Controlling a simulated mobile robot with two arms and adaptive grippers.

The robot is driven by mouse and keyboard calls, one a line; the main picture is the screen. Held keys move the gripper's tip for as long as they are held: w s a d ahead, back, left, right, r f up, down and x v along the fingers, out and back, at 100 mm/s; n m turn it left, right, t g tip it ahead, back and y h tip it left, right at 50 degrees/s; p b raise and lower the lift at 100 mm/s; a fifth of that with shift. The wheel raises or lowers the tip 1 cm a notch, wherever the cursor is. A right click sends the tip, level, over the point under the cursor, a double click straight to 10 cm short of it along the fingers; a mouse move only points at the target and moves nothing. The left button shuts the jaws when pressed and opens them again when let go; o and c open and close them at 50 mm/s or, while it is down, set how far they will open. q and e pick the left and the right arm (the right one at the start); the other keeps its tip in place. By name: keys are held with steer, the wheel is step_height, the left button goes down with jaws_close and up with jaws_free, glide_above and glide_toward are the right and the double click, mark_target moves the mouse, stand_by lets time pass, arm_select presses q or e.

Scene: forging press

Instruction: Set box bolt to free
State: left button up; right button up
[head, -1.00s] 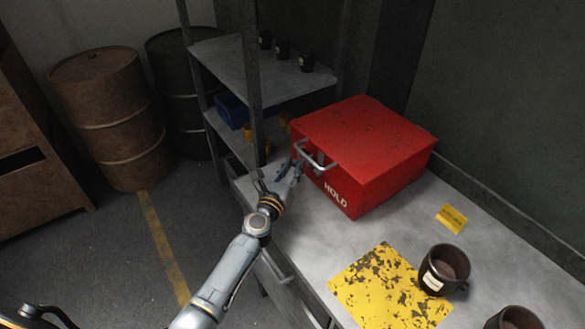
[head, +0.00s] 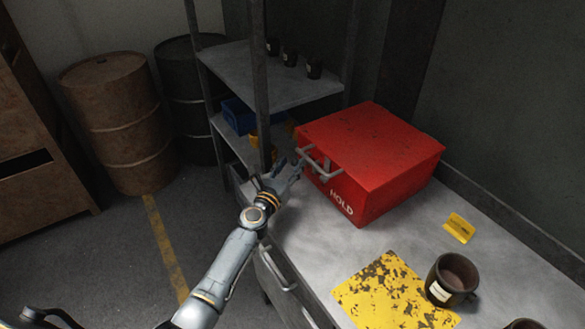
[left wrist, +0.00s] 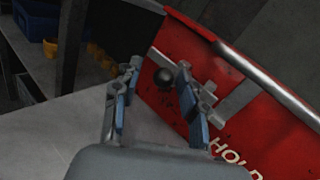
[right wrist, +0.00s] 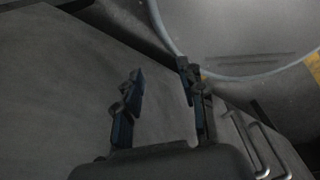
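The red box (head: 368,150) sits on the grey metal bench with "HOLD" in white on its front. A grey bar handle (head: 320,163) stands out from its front. In the left wrist view, the bolt's dark round knob (left wrist: 163,76) shows on the red front (left wrist: 240,125), beside a grey bracket. My left gripper (head: 290,165) is in front of the box's left part. In the left wrist view its two fingers (left wrist: 158,80) are apart, with the knob showing between them; I cannot tell whether they touch it. My right gripper (right wrist: 160,85) is open and empty over a dark surface.
A yellow worn mat (head: 392,292), a mug (head: 452,278) and a small yellow card (head: 459,227) lie on the bench (head: 305,240). A shelf rack (head: 270,85) with small dark cups stands behind the left arm.

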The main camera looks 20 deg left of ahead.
arm_select(q)
steer(key=shift+f, duration=0.1)
steer(key=shift+s+d, duration=0.2)
steer(key=shift+s, duration=0.5)
steer(key=s, duration=0.3)
steer(key=s+a, duration=0.1)
steer(key=s, duration=0.6)
steer(key=shift+s+a, duration=0.15)
steer(key=shift+s, duration=0.15)
